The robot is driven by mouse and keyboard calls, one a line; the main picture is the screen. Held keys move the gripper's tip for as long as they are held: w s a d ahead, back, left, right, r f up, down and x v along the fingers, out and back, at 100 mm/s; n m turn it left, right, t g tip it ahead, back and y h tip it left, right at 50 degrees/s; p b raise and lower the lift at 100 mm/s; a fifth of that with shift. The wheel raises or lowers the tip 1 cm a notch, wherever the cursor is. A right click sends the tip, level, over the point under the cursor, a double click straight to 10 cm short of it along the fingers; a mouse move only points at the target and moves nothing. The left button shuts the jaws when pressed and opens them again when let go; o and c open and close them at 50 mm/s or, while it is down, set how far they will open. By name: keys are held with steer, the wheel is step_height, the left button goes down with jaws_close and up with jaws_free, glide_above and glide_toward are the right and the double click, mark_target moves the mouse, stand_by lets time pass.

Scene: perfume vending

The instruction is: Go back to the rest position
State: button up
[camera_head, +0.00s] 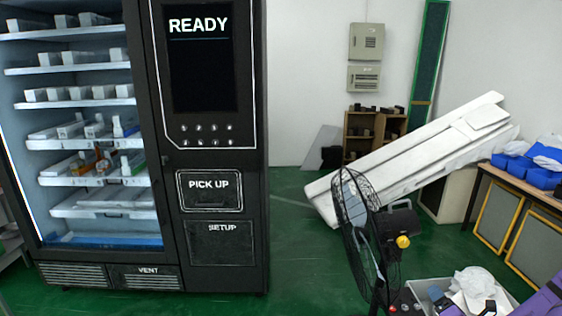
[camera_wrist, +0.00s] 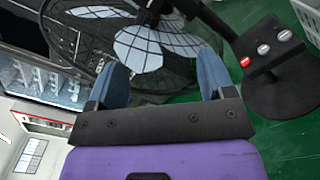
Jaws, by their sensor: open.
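My gripper (camera_wrist: 162,72) shows in the wrist view with its two blue fingers apart and nothing between them. Beyond the fingers is the black fan. In the head view the fingers are not clearly visible; a purple part of my arm shows at the bottom right corner. The black vending machine (camera_head: 212,262) stands at the left with a lit "READY" screen (camera_head: 200,60), a closed-looking "PICK UP" panel (camera_head: 209,191) and a "SETUP" panel (camera_head: 222,243). Small boxes and bottles stand on its shelves behind the glass.
A black standing fan (camera_head: 362,225) is close in front, also in the wrist view (camera_wrist: 135,45) with its base (camera_wrist: 285,90). A grey bin (camera_head: 428,293) with white items is at bottom right. A white panel (camera_head: 420,150) leans behind. Green floor is clear between machine and fan.

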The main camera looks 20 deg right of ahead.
steer(key=w+a+r+n+g+y, duration=0.1)
steer(key=w+a+r+n+y, duration=0.2)
steer(key=a+r+n+y, duration=0.3)
steer(key=w+a+r+n+y, duration=0.4)
steer(key=r+n+y, duration=0.2)
steer(key=r+n, duration=0.25)
steer(key=s+a+r+n+g+y, duration=0.1)
steer(key=a+r+n+g+y, duration=0.4)
steer(key=a+r+n+g, duration=0.6)
steer(key=s+a+r+n+g+h, duration=0.55)
steer(key=s+a+r+n, duration=0.35)
steer(key=a+r+n, duration=0.3)
steer(key=s+r+n+t+h, duration=0.5)
steer(key=s+r+n+h, duration=0.2)
steer(key=s+r+n, duration=0.2)
steer(key=shift+s+d+r+n, duration=0.15)
steer(key=shift+s+d+n, duration=0.4)
steer(key=shift+s, duration=0.6)
steer(key=shift+a+h, duration=0.2)
steer(key=shift+h, duration=0.05)
